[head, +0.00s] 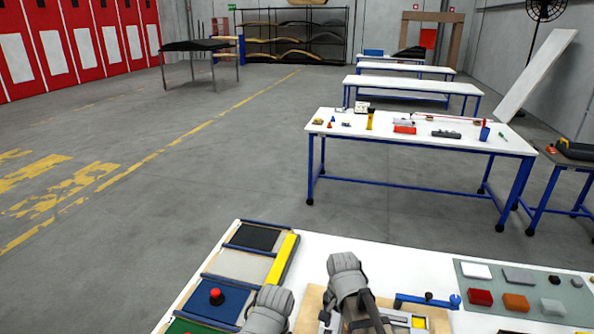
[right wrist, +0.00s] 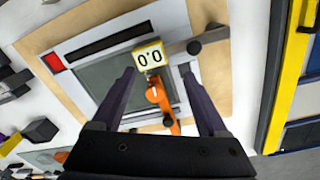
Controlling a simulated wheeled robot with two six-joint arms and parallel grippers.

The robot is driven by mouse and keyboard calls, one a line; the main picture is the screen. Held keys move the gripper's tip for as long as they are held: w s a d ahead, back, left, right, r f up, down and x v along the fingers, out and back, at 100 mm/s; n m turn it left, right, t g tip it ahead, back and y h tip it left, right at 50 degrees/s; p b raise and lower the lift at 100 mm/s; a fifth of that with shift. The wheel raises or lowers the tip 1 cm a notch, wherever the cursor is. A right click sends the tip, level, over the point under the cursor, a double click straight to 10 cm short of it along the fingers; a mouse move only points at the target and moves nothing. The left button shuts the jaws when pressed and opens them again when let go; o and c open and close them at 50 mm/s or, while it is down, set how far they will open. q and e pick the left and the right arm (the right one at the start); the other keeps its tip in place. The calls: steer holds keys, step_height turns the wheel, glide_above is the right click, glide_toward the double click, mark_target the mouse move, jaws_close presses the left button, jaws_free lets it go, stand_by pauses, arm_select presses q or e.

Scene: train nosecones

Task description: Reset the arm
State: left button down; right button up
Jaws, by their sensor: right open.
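My right arm reaches over the near white table in the head view, with its gripper end low in the picture near the wooden board (head: 437,318). In the right wrist view my right gripper (right wrist: 165,95) is open, with its two dark fingers apart. Between and beyond them are a small 0.0 display (right wrist: 150,57) and an orange part (right wrist: 163,106) over a grey panel (right wrist: 112,72). I cannot tell whether the fingers touch anything. A grey link of my left arm shows at the bottom edge of the head view; its gripper is out of the picture.
A tray row with a yellow bar (head: 282,260), a blue panel with a red button (head: 216,296) and a dark pad stands left. A blue-handled tool (head: 427,301) and a grey mat (head: 467,269) with several blocks lie right.

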steer(key=s+a+f+n+b, duration=0.3)
steer(key=s+a+f+n, duration=0.1)
steer(key=s+n, duration=0.5)
steer(key=shift+s+a+n+h, duration=0.35)
steer(key=shift+a+n, duration=0.55)
steer(key=shift+n, duration=0.5)
steer(key=shift+f, duration=0.1)
stand_by(0.9)
